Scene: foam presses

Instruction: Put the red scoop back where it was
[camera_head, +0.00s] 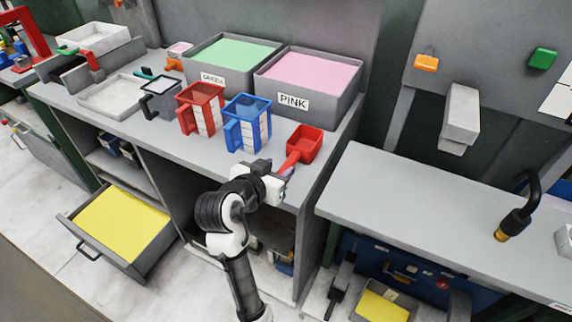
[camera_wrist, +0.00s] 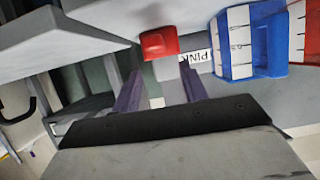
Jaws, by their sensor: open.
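The red scoop (camera_head: 304,142) rests on the grey counter near its right front edge, with its handle pointing toward the front. It also shows in the wrist view (camera_wrist: 160,42), just beyond my fingertips. My gripper (camera_head: 281,170) is at the front of the counter by the scoop's handle. In the wrist view my gripper (camera_wrist: 160,88) has its two purple fingers apart, with nothing clearly held between them. The handle is partly hidden by the fingers in the head view, so I cannot tell whether they touch it.
A blue measuring jug (camera_head: 247,122) and a red jug (camera_head: 201,108) stand left of the scoop. The PINK bin (camera_head: 307,80) and the green-filled bin (camera_head: 228,60) stand behind. A drawer of yellow material (camera_head: 122,225) is open below left. The right bench (camera_head: 420,215) has clear room.

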